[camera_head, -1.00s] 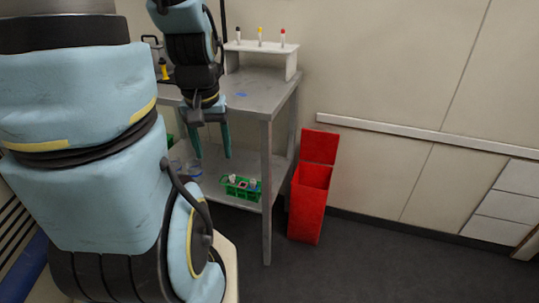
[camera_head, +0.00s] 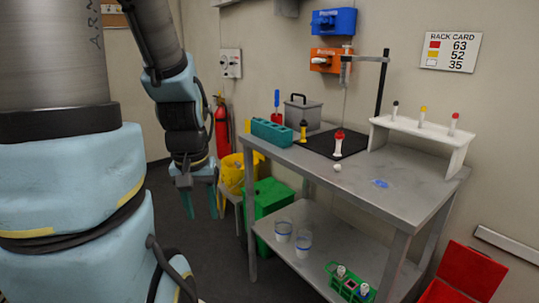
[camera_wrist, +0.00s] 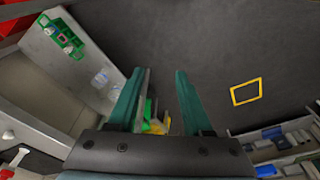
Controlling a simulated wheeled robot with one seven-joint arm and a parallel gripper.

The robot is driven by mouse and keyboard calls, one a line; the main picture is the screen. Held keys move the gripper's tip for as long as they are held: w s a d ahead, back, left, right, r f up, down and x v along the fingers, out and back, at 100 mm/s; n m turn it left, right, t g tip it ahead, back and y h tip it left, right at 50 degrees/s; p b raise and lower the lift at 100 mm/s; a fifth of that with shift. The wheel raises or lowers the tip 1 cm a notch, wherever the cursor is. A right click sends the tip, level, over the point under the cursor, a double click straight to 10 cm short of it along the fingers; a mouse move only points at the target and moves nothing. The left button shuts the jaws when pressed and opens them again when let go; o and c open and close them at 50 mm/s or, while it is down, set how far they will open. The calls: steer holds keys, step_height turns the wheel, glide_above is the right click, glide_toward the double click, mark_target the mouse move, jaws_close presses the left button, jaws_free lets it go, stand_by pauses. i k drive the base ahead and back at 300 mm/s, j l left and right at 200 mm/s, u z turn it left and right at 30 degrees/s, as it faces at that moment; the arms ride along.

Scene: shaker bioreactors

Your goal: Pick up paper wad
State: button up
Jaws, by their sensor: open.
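A small whitish lump (camera_head: 337,167), which looks like the paper wad, lies on the grey metal table (camera_head: 412,202) near its front edge in the head view. It is too small to make out in detail. My gripper (camera_head: 200,208) hangs fingers-down to the left of the table, well apart from the lump. Its two green fingers are open with nothing between them.
A red-capped tube (camera_head: 338,144), teal block (camera_head: 272,132) and white rack (camera_head: 420,136) stand on the table. The lower shelf holds clear cups (camera_head: 303,243) and a green rack (camera_head: 349,284).

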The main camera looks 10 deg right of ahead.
mark_target(337, 167)
steer(key=l+u, duration=0.35)
steer(key=k+l+u, duration=0.1)
steer(key=l+u, duration=0.25)
steer(key=k+l+u, duration=0.15)
steer(key=l+u, duration=0.25)
